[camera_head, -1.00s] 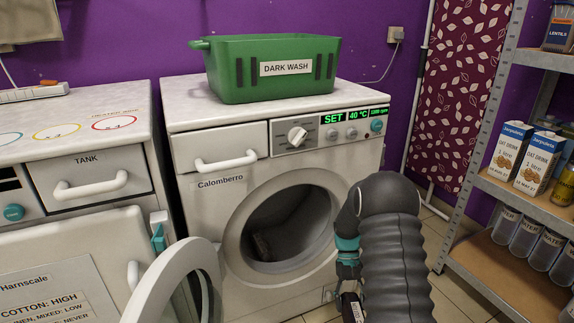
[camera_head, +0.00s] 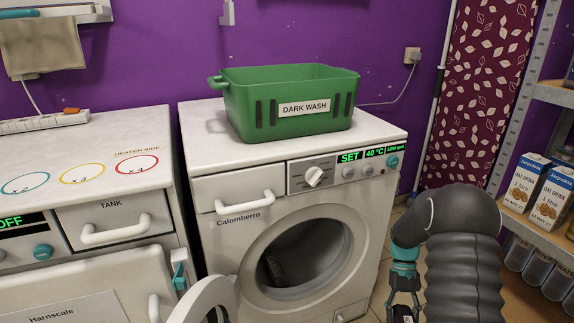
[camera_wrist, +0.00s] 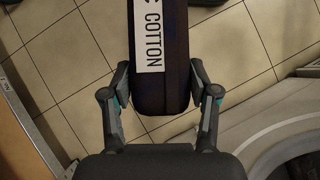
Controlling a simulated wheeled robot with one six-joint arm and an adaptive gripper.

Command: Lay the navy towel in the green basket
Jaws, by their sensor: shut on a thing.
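My gripper (camera_wrist: 162,98) is shut on a dark navy folded cloth, the navy towel (camera_wrist: 158,95), in the wrist view. A white label reading "COTTON" shows on the towel, and its far end is cut off by the frame. The towel hangs clear above the tiled floor. In the head view my gripper (camera_head: 403,312) is at the bottom edge, right of the washer front, and the towel cannot be made out there. The green basket (camera_head: 240,108), labelled "DARK WASH", stands on top of the washer. Its inside looks empty where visible.
The washer (camera_head: 235,240) has its round door (camera_head: 208,300) swung open to the left. A second white machine (camera_head: 75,140) stands left of it. Shelves with oat drink cartons (camera_head: 550,205) are at the right. The washer top around the basket is clear.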

